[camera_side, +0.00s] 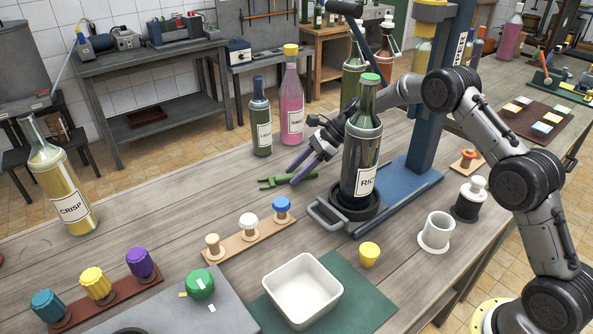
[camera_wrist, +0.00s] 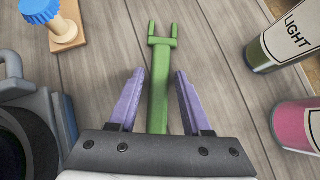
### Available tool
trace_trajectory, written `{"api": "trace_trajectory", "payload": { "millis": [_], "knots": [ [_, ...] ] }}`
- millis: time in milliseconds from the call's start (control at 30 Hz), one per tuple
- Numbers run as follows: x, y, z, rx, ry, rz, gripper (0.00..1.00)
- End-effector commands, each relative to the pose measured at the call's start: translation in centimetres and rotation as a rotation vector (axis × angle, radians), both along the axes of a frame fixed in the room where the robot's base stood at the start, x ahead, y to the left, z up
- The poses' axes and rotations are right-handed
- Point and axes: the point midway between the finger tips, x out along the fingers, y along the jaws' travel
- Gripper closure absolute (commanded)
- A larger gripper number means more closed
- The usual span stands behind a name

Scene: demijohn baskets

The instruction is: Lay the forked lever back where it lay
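The forked lever is green and lies flat on the wooden table, left of the bottle press in the side view (camera_side: 272,184). In the wrist view the lever (camera_wrist: 160,62) runs up the picture, its two-pronged fork at the far end. My gripper (camera_side: 293,177) is low over the lever. In the wrist view its purple fingers (camera_wrist: 159,72) are spread on either side of the lever's shaft, with a gap on each side. The lever's near end is hidden behind the gripper body.
A tall bottle (camera_side: 360,150) stands in the blue press (camera_side: 427,165) right beside my gripper. The LIGHT bottle (camera_side: 261,125) and a pink bottle (camera_side: 292,105) stand behind. A peg board (camera_side: 225,252) lies in front. Table left of the lever is clear.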

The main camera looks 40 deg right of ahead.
Motion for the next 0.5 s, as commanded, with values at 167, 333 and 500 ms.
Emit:
{"api": "trace_trajectory", "payload": {
  "millis": [167, 333, 500],
  "knots": [
    [0.0, 0.0, 0.0, 0.0, 0.0, 0.0, 0.41],
    [0.0, 0.0, 0.1, 0.0, 0.0, 0.0, 0.41],
    [-0.3, -0.8, 1.3, 0.0, -0.002, -0.002, 0.41]
  ]
}}
